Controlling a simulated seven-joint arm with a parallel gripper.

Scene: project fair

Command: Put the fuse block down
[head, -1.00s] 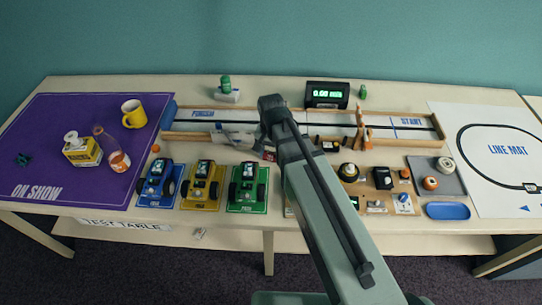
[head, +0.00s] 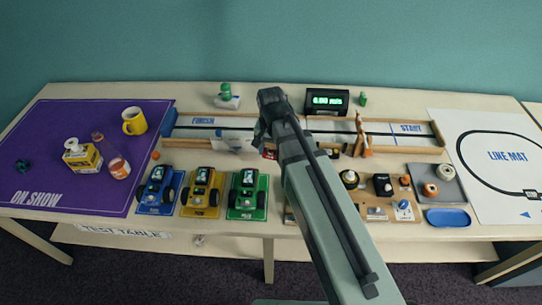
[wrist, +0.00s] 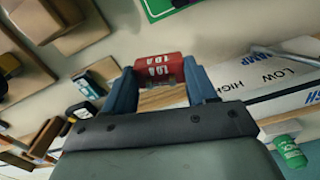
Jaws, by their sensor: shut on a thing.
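The fuse block (wrist: 159,68) is a small red block with white lettering. In the wrist view it sits between the two blue fingers of my gripper (wrist: 160,80), which is shut on it. In the head view my gripper (head: 266,142) is over the near side of the track, left of its middle, and a bit of the red block (head: 269,154) shows beside it. My arm hides part of the table there. I cannot tell whether the block touches anything below.
Blue, yellow and green cars (head: 247,193) stand in front of the track (head: 390,128). A wooden board with parts (head: 376,212) lies right of my arm. The purple mat (head: 60,125) at left holds a mug (head: 134,121) and bottles. A blue tray (head: 447,217) is at right.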

